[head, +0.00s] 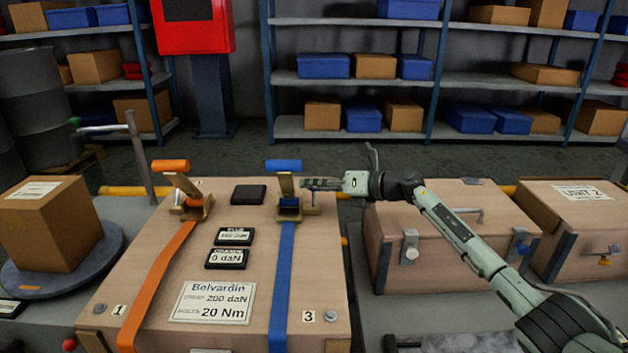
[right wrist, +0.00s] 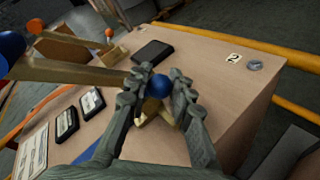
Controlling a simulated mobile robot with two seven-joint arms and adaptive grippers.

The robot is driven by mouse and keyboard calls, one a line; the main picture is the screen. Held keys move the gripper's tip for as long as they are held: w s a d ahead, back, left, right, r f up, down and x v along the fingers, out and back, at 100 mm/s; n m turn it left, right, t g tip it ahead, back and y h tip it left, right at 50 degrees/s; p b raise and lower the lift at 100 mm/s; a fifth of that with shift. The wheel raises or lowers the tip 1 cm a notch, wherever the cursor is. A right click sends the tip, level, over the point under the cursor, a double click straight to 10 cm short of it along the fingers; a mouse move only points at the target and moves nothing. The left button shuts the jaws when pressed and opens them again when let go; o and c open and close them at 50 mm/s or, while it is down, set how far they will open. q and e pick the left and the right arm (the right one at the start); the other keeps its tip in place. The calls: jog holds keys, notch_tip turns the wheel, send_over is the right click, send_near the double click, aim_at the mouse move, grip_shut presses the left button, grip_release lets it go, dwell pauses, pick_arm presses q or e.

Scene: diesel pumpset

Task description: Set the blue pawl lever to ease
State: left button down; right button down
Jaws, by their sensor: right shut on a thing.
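The blue ratchet (head: 290,208) sits on the far part of the wooden crate lid, on the blue strap (head: 283,270). Its blue handle (head: 283,165) stands up on a brass lever, which also crosses the upper left of the right wrist view (right wrist: 70,72). The pawl lever has a round blue knob (right wrist: 160,86) on a brass piece. My right gripper (head: 308,184) reaches in from the right beside the ratchet. Its fingers (right wrist: 160,82) are closed around the blue knob. The pawl lever is hidden in the head view. My left gripper is out of view.
An orange ratchet (head: 192,205) with an orange strap stands to the left. Black displays (head: 226,258) and a Belvardin plate (head: 212,302) lie between the straps. Another wooden crate (head: 445,235) is at right, a cardboard box (head: 45,222) at left.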

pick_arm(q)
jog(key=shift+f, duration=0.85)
pick_arm(e)
jog(key=shift+w+d+m+g, duration=0.1)
jog(key=shift+w+m+g, duration=0.2)
jog(key=shift+w+m, duration=0.2)
jog(key=shift+h, duration=0.3)
jog(key=c, duration=1.6)
grip_release()
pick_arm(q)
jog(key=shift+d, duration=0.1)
pick_arm(e)
jog(key=v, duration=1.2)
jog(key=shift+f, duration=0.1)
